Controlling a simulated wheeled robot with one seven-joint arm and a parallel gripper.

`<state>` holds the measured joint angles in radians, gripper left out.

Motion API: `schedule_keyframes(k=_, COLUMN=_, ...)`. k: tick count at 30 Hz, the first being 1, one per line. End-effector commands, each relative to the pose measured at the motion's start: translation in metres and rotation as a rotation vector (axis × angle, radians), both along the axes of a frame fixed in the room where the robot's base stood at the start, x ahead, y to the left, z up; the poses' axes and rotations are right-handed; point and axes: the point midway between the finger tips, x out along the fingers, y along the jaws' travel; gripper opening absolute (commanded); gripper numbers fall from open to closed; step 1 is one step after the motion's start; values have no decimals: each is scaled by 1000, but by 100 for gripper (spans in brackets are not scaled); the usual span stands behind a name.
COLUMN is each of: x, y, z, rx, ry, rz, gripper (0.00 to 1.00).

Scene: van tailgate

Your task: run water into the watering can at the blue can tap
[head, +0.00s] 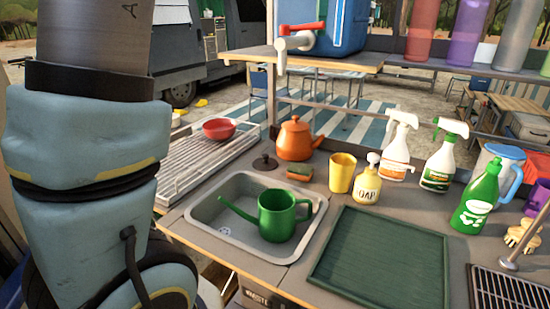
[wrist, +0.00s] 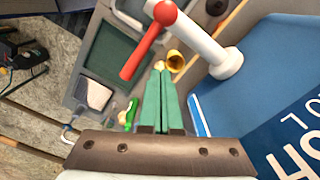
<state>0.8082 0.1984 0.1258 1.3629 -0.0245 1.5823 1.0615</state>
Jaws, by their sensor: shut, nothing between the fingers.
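The green watering can (head: 276,215) stands upright in the grey sink (head: 215,222), its spout pointing left. The blue can (head: 341,28) sits on a raised shelf above; its side with white lettering fills the right of the wrist view (wrist: 250,80). Its white tap (head: 283,52) has a red lever (head: 300,28) lying sideways. In the picture the tap outlet is above the watering can; no water stream shows. In the wrist view my gripper (wrist: 163,72) is shut and empty, with the red lever (wrist: 140,50) and white tap (wrist: 200,40) just beyond its fingertips.
An orange kettle (head: 295,140), a yellow cup (head: 342,172), a soap dispenser (head: 367,182) and spray bottles (head: 441,160) stand behind the sink. A green mat (head: 382,258) lies right of it. A red bowl (head: 220,129) sits on the drainer at left.

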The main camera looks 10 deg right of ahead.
Motion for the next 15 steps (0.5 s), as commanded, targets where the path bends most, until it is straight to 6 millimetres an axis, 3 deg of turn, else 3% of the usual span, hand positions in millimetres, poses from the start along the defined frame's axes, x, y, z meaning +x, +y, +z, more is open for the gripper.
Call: schedule_keyframes(k=15, x=-1, y=1, z=-7, rx=-1, ry=-1, rz=0, gripper=0)
